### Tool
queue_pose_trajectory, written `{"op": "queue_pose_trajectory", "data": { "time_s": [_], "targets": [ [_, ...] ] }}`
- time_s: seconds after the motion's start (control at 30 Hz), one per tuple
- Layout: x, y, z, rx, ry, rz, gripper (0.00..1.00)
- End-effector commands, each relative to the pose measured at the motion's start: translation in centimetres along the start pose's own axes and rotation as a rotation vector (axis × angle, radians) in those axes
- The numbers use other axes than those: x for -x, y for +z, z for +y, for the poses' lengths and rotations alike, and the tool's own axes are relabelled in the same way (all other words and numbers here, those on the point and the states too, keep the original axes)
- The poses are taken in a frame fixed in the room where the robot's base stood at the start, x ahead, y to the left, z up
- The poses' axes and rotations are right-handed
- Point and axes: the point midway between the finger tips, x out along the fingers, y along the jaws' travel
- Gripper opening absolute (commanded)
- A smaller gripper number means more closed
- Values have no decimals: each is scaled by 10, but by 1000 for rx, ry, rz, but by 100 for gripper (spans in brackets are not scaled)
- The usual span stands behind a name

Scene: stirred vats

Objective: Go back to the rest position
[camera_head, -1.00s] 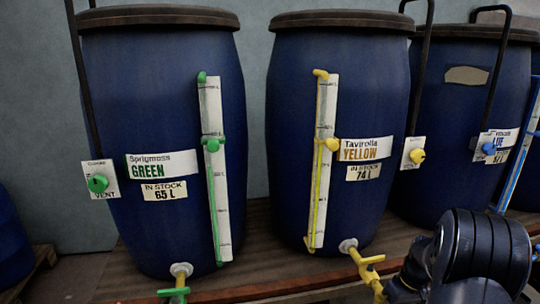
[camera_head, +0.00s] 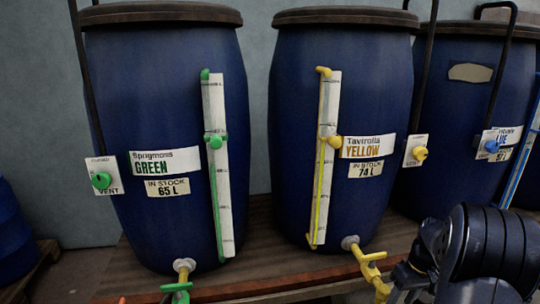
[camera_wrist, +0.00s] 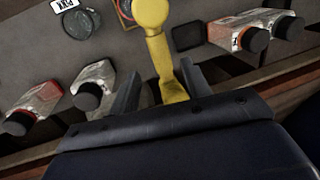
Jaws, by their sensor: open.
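My gripper (camera_wrist: 163,85) is open in the wrist view. Its two dark fingers stand either side of a yellow tap handle (camera_wrist: 152,18), apart from each other; I cannot tell whether either touches it. In the head view my arm reaches in at the lower right, beside the yellow tap (camera_head: 368,265) of the Tavirolla YELLOW vat (camera_head: 290,130). My fingertips do not show clearly there.
The Sprigmoss GREEN vat (camera_head: 130,90) with its green tap (camera_head: 180,287) stands left, a blue-marked vat (camera_head: 420,90) right. Vents have green (camera_head: 101,181), yellow (camera_head: 420,153) and blue (camera_head: 491,146) knobs. Several capped bottles (camera_wrist: 88,95) show in the wrist view.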

Motion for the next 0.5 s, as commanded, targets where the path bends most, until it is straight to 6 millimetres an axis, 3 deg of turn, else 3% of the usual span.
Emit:
{"op": "queue_pose_trajectory", "data": {
  "time_s": [0.27, 0.5],
  "targets": [
    [59, 0, 1, -1, 3, 3, 45],
    [7, 1, 0, -1, -4, -4, 45]
  ]
}}
